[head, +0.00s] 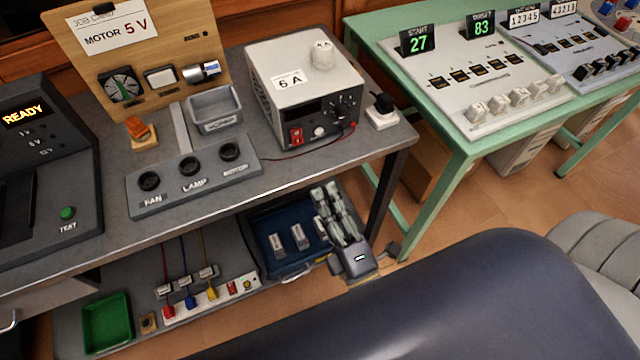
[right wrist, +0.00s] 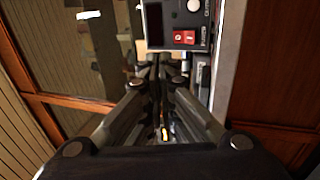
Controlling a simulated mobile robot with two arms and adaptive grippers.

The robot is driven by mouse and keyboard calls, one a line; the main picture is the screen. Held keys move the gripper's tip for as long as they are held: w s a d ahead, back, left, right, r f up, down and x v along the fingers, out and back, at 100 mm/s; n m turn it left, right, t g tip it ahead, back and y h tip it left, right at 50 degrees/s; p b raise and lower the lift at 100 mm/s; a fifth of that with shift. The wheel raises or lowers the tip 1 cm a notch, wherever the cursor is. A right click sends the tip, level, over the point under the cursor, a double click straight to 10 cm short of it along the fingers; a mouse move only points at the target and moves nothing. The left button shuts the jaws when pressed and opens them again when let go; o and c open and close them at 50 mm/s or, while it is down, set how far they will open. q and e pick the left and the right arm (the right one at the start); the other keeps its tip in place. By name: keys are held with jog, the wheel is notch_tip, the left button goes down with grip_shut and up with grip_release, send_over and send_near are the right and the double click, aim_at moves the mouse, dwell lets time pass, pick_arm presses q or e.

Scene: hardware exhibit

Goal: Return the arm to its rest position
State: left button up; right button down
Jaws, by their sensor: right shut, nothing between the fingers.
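My right gripper (head: 327,192) is in the head view, at the front right edge of the grey workbench (head: 300,178). Its fingers point up toward the bench and are shut together with nothing between them. In the right wrist view its closed fingers (right wrist: 158,65) point at a box with a red switch (right wrist: 185,37). The gripper hides part of the blue tray (head: 262,232) on the lower shelf. My left gripper is not in view.
The power supply (head: 345,75) marked 6 A stands on the bench, beside a grey bin (head: 214,122) and a panel with knobs (head: 190,185). A bench leg (head: 385,190) is close to the right of the gripper. A green table (head: 455,150) stands further right.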

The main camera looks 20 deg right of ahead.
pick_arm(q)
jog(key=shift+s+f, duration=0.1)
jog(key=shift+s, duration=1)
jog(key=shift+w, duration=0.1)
